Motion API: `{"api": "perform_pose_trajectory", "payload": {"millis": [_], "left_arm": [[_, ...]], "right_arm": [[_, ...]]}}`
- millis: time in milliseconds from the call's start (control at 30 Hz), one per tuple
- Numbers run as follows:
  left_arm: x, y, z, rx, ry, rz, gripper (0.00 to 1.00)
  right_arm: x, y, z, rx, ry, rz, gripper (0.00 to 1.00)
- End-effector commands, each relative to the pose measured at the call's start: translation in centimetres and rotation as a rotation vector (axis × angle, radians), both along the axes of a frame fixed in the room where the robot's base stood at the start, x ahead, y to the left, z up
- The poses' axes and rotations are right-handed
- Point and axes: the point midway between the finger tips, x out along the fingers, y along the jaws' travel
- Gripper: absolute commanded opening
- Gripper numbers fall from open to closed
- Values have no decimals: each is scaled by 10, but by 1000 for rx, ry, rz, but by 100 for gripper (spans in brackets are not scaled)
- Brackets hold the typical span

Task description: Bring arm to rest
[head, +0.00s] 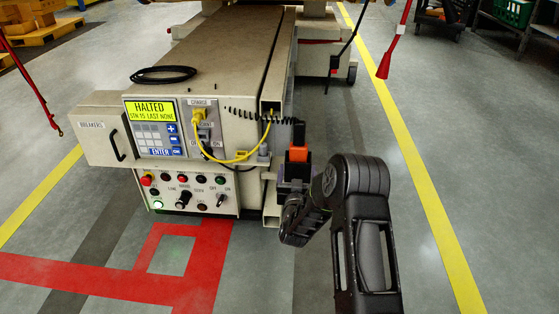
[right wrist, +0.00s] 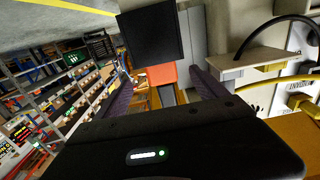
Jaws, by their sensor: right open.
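The carrier (head: 215,60) is a beige cart whose front panel has a yellow screen (head: 150,111) reading "HALTED" and "STN 15 LAST NONE". An orange block with a black top (head: 298,154) stands at the carrier's right front corner, by the end of a black coiled cord (head: 262,117). My right gripper (head: 295,173) is close to this block. In the right wrist view, the orange part (right wrist: 161,74) shows between the open, dark fingers, with a black square part above it. I cannot tell whether the fingers touch it. My left gripper is not in view.
A yellow plug (head: 197,118) with a yellow cable sits in the carrier's front. A breaker box (head: 103,128) juts out on the left. Red tape (head: 95,280) marks the floor. Red straps hang at both sides. The floor at the right (head: 430,135) is clear.

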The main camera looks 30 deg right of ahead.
Motion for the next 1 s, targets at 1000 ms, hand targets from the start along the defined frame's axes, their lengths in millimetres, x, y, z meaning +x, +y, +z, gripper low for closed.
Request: {"api": "perform_pose_trajectory", "payload": {"millis": [1000], "left_arm": [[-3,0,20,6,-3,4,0]], "right_arm": [[-203,304,-224,795,922,436,82]]}}
